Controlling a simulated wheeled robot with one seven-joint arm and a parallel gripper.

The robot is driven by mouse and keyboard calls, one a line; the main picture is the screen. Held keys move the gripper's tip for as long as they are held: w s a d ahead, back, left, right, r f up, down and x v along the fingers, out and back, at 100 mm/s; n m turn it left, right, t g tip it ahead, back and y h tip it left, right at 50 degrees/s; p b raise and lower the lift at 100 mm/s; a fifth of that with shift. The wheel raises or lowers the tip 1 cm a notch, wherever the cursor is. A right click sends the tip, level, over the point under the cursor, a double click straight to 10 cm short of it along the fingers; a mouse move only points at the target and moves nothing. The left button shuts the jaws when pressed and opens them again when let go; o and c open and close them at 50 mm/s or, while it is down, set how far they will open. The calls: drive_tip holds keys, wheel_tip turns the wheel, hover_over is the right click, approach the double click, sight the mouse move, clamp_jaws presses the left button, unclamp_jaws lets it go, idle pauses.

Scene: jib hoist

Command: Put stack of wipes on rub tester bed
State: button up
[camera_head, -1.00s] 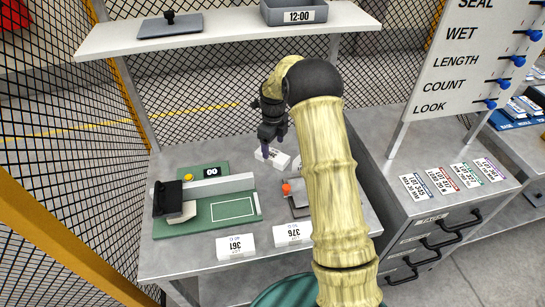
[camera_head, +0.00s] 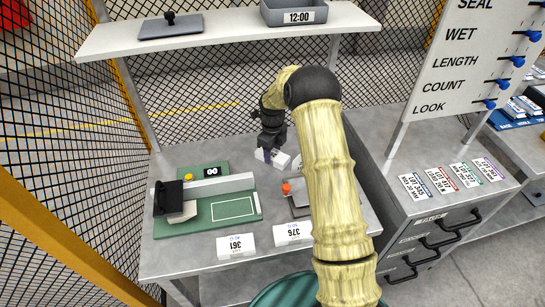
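The rub tester (camera_head: 168,229) is a green-based device with a black block and a pale bar, at the left of the bench. Its bed seems to be the green area with a white-outlined rectangle (camera_head: 235,209), which is bare. A small white block (camera_head: 281,161), possibly the stack of wipes, lies toward the back of the bench, right of the tester. My gripper (camera_head: 267,156) points down at this block, with a dark finger in front of its left part. Whether the fingers are open or closed on it is too small to tell. My forearm hides part of the bench.
White labelled blocks 361 (camera_head: 236,246) and 376 (camera_head: 293,234) sit at the bench's front edge. A grey device with an orange knob (camera_head: 286,188) is beside my arm. A shelf (camera_head: 225,34) crosses above the back. Wire mesh (camera_head: 60,120) bounds the left. A drawer cabinet (camera_head: 430,225) stands right.

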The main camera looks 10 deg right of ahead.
sight(272, 154)
drive_tip(key=c, duration=0.4)
drive_tip(key=shift+c, duration=0.2)
wheel_tip(272, 154, up, 10)
drive_tip(key=shift+b, duration=0.3)
idle(0.3)
